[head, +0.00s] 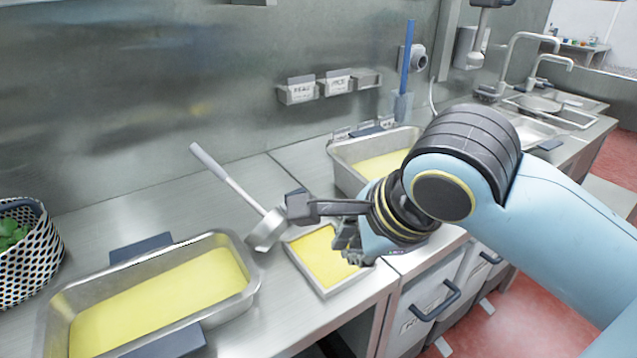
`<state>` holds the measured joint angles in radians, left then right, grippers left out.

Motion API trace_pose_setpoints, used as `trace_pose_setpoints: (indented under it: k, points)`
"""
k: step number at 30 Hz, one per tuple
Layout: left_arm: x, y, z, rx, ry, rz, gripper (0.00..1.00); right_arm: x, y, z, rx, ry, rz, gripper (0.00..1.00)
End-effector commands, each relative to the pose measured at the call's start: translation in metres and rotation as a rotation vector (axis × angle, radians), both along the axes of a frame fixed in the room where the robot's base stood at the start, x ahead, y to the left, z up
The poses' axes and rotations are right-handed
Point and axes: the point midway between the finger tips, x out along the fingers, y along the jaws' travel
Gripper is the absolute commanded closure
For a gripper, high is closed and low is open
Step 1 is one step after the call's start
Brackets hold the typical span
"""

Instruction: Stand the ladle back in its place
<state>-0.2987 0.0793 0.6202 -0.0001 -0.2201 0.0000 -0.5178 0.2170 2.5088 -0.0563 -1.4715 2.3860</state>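The ladle (239,190) has a long pale handle that slopes up to the left and a metal bowl (266,230) at its lower right end. The bowl is between the large tray on the left and the small square tray; I cannot tell whether it touches the counter. My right gripper (303,208) reaches in from the right, its dark fingertip close beside the bowl. I cannot tell whether it grips the ladle, as the fingers overlap in this view. My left gripper is not in view. I cannot make out which spot is the ladle's place.
A large tray of yellow liquid (254,282) stands front left, with a patterned basket (35,250) beyond it. A small square yellow-filled tray (297,262) lies below my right gripper. Another deep pan (345,152) stands behind. A blue-handled tool (407,58) stands upright by the wall.

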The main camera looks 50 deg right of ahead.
Motion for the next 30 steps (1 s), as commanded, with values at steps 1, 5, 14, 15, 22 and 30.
trace_pose_setpoints:
  k: [1, 5, 14, 15, 22, 30]
  points:
    - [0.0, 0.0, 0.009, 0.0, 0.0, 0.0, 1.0, -0.003, 0.0, 0.01, 0.0, 0.031, 0.001, 1.0]
    - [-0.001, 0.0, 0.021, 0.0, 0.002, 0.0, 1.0, -0.017, 0.0, 0.016, -0.002, 0.137, 0.0, 1.0]
    - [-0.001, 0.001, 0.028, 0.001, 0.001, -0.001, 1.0, -0.039, -0.001, 0.02, -0.005, 0.291, 0.0, 1.0]
    - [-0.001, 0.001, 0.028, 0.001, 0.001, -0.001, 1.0, -0.04, -0.001, 0.02, -0.005, 0.299, 0.0, 1.0]
    - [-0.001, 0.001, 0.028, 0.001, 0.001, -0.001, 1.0, -0.041, 0.0, 0.02, -0.006, 0.308, 0.001, 1.0]
    - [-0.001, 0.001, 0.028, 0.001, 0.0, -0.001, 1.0, -0.041, -0.001, 0.02, -0.005, 0.306, 0.0, 0.75]
